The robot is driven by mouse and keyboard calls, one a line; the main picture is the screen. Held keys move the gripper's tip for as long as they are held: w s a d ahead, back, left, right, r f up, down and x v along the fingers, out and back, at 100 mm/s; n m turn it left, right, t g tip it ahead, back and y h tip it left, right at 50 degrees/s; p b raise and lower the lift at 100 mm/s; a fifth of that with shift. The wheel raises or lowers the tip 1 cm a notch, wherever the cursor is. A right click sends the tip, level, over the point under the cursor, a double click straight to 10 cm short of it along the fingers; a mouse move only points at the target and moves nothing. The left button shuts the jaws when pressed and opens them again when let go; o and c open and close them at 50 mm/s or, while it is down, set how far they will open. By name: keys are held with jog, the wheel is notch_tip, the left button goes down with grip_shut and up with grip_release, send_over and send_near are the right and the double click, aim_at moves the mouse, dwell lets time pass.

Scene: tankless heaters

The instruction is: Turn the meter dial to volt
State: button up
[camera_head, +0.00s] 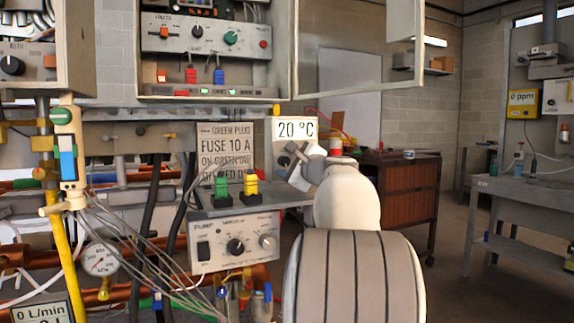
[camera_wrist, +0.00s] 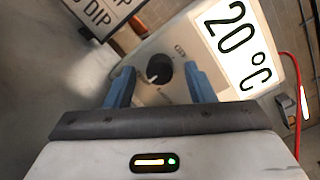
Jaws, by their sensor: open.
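A white panel with a small dark round dial (camera_wrist: 158,70) shows in the wrist view. My gripper (camera_wrist: 157,78) is open, with one blue finger on each side of the dial. I cannot tell whether the fingers touch it. In the head view my gripper (camera_head: 294,166) is at the panel below the display, and my arm partly hides the panel.
A white control box (camera_head: 233,243) with knobs stands lower left, below green and yellow plugs (camera_head: 236,187). A "FUSE 10 A" sign (camera_head: 226,149) is left of the display. Cables and a pressure gauge (camera_head: 100,258) are at the left. Open floor lies to the right.

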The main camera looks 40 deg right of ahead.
jog(key=shift+a, duration=0.1)
jog(key=c, duration=1)
jog(key=shift+o, duration=0.2)
jog(key=shift+f+n+b, duration=0.1)
jog(key=shift+n+b, duration=0.25)
jog(key=shift+n, duration=0.05)
jog(key=shift+n+b, duration=0.8)
jog(key=shift+n, duration=0.2)
jog(key=n+b, duration=0.3)
jog(key=n, duration=0.2)
jog(key=shift+g, duration=0.4)
jog(key=n+b, duration=0.2)
jog(key=n, duration=0.1)
jog(key=shift+h, duration=0.3)
jog(key=shift+n+g+h, duration=0.3)
jog(key=shift+n, duration=1.6)
